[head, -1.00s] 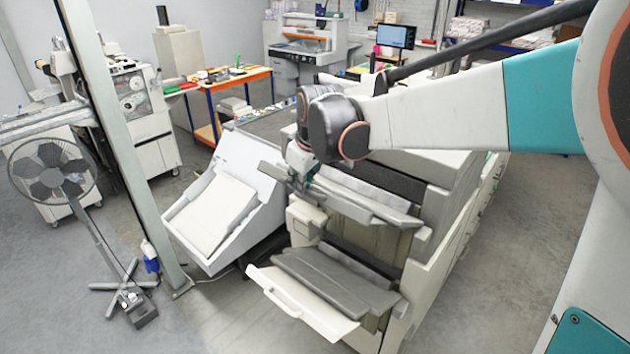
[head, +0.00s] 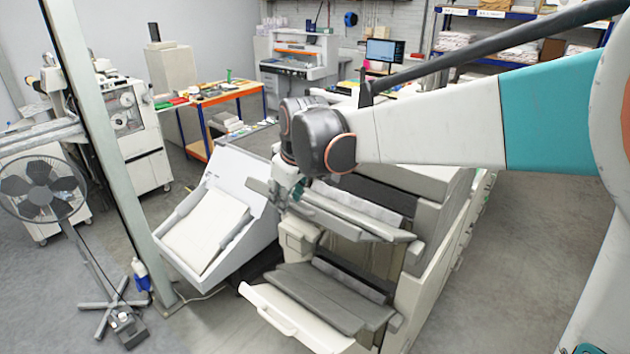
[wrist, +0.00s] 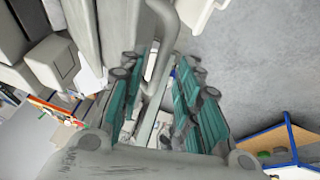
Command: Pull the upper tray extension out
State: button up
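The upper tray (head: 345,217) is a grey, sloping shelf on the front of a large pale printing machine. In the wrist view my gripper's teal fingers (wrist: 167,62) stand apart on either side of a pale loop-shaped handle (wrist: 163,25). I see gaps beside the handle, and firm contact is not clear.
Below, the lower tray (head: 320,293) has a white extension (head: 268,312) with a handle jutting out. A white paper unit (head: 205,230) stands close on the left. A metal post (head: 110,160) and a fan (head: 45,190) are farther left. Floor is free at front and right.

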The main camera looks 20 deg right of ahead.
jog(key=v, duration=1.2)
jog(key=shift+f, duration=0.1)
jog(key=s+d+f+m+b, duration=0.2)
jog(key=s+f+b, duration=0.5)
jog(key=f+b, duration=0.4)
jog(key=s+d+f+m+t+b, duration=0.1)
jog(key=s+d+f+m+b, duration=0.2)
jog(key=s+f+b, duration=0.4)
jog(key=s+d+f+m+t+h+b, duration=0.1)
jog(key=s+f+b, duration=0.6)
jog(key=f+b, duration=1)
notch_tip(320, 180, down, 13)
jog(key=shift+s+d+r+m, duration=0.2)
jog(key=shift+s+d+m, duration=0.2)
jog(key=shift+d+m, duration=0.5)
jog(key=shift+d, duration=0.1)
